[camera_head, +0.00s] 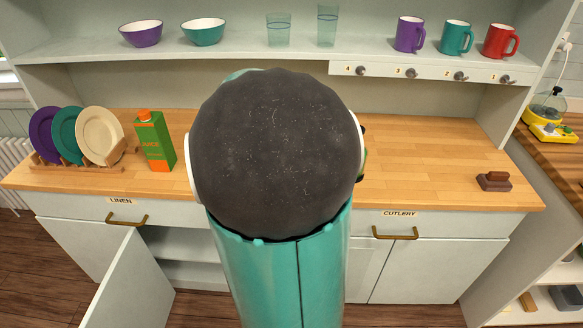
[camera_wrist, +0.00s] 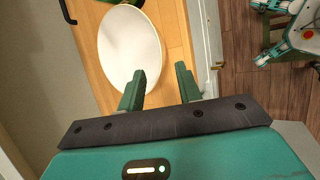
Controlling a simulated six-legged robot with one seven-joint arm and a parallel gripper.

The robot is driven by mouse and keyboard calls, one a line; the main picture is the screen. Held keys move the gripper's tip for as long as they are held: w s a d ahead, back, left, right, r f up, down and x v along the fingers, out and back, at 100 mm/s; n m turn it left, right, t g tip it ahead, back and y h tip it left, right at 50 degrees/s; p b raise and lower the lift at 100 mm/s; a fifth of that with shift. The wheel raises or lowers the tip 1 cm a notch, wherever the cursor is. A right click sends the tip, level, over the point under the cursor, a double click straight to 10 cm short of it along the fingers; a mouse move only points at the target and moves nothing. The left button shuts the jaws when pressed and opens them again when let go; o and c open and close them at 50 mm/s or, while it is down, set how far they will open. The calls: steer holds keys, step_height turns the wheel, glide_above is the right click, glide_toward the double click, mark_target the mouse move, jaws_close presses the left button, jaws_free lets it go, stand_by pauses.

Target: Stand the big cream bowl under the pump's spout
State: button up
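A round cream dish (camera_wrist: 130,50), which looks like the big cream bowl, lies on the wooden counter in the wrist view. A dark green piece shows at its top edge, cut by the frame. My gripper (camera_wrist: 160,78) is open, its two green fingers apart with nothing held between them. The left finger overlaps the dish's lower rim in the picture; I cannot tell whether it touches. In the head view my arm covers the middle of the counter and hides the dish. I cannot make out the pump or its spout in either view.
The counter (camera_head: 430,165) is clear at right up to a brown block (camera_head: 494,181). At left stand a plate rack (camera_head: 75,178) and a juice carton (camera_head: 154,141). A shelf above holds bowls, glasses and mugs. A cupboard door (camera_head: 130,285) hangs open below.

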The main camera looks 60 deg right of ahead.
steer(key=shift+a+r, duration=0.1)
steer(key=shift+r, duration=0.05)
steer(key=w+a+r+m+t+y, duration=0.1)
steer(key=w+a+r+t+y, duration=0.1)
steer(key=a, duration=0.8)
steer(key=w+a+r+m+t+y, duration=0.1)
steer(key=w+a+r+t, duration=0.1)
steer(key=a, duration=0.7)
steer(key=w+a+r+m+t+y, duration=0.1)
steer(key=a+r+t+y, duration=0.1)
steer(key=a, duration=0.8)
steer(key=s+a+r+m+t+y, duration=0.1)
steer(key=s+a, duration=0.2)
steer(key=a, duration=0.8)
steer(key=shift+s+r+y, duration=0.2)
steer(key=shift+r+y, duration=0.15)
steer(key=shift+y, duration=0.05)
steer(key=shift+a, duration=0.2)
